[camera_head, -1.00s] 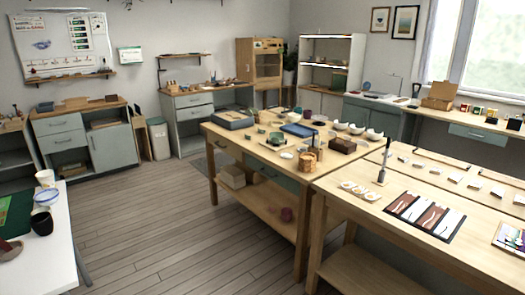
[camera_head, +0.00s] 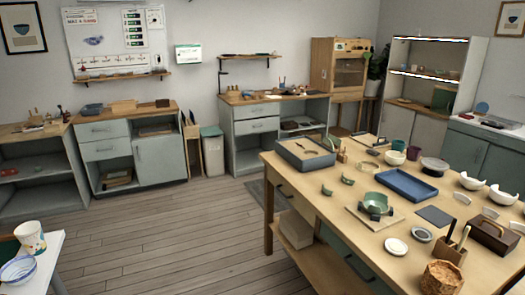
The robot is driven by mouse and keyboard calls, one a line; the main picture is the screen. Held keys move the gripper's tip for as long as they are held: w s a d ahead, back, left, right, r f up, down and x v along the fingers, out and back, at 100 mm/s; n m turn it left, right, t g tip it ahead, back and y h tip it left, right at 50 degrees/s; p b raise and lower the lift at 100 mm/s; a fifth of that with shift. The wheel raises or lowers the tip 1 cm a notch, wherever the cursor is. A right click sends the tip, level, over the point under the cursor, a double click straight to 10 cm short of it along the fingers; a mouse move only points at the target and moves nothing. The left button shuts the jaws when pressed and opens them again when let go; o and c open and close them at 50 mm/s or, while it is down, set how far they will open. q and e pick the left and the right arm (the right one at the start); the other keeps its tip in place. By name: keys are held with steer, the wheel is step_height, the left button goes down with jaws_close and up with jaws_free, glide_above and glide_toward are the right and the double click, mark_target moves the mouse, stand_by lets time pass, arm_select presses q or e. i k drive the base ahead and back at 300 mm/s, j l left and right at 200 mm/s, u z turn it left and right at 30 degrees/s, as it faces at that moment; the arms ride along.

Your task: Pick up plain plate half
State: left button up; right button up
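I cannot single out a plain plate half for certain. Several white pieces stand on the right part of the wooden worktable (camera_head: 300,188). Among them are two white bowl-like pieces with uneven rims, one (camera_head: 472,181) farther back and one (camera_head: 503,195) nearer the right edge. Small white shards (camera_head: 490,213) lie in front of them. A small round white dish (camera_head: 396,247) lies near the front edge and looks whole. Neither of my grippers is in view.
The worktable also holds a grey box (camera_head: 305,153), a blue tray (camera_head: 407,186), a green bowl (camera_head: 376,203) on a board, a dark wooden caddy (camera_head: 494,236) and a woven basket (camera_head: 441,279). A white table (camera_head: 48,262) is at lower left. The wooden floor (camera_head: 190,235) between is clear.

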mark_target(336, 140)
steer(key=i+u, duration=0.25)
steer(key=i, duration=0.75)
steer(key=i+l+u, duration=0.1)
steer(key=i+u, duration=0.15)
steer(key=i, duration=0.7)
steer(key=i+l+u, duration=0.2)
steer(key=i, duration=1.75)
steer(key=i+z, duration=0.25)
steer(key=i, duration=0.2)
steer(key=i+j+z, duration=0.1)
steer(key=i+z, duration=0.15)
steer(key=i, duration=0.25)
steer(key=i+j+z, duration=0.25)
steer(key=i, duration=0.2)
steer(key=i+j+z, duration=0.25)
steer(key=i, duration=0.2)
steer(key=i+l+z, duration=0.15)
steer(key=z, duration=0.3)
steer(key=i+l+z, duration=0.1)
steer(key=i+z, duration=0.4)
steer(key=z, duration=0.35)
steer(key=i+z, duration=0.25)
steer(key=z, duration=0.15)
steer(key=i+j+z, duration=0.15)
steer(key=z, duration=0.3)
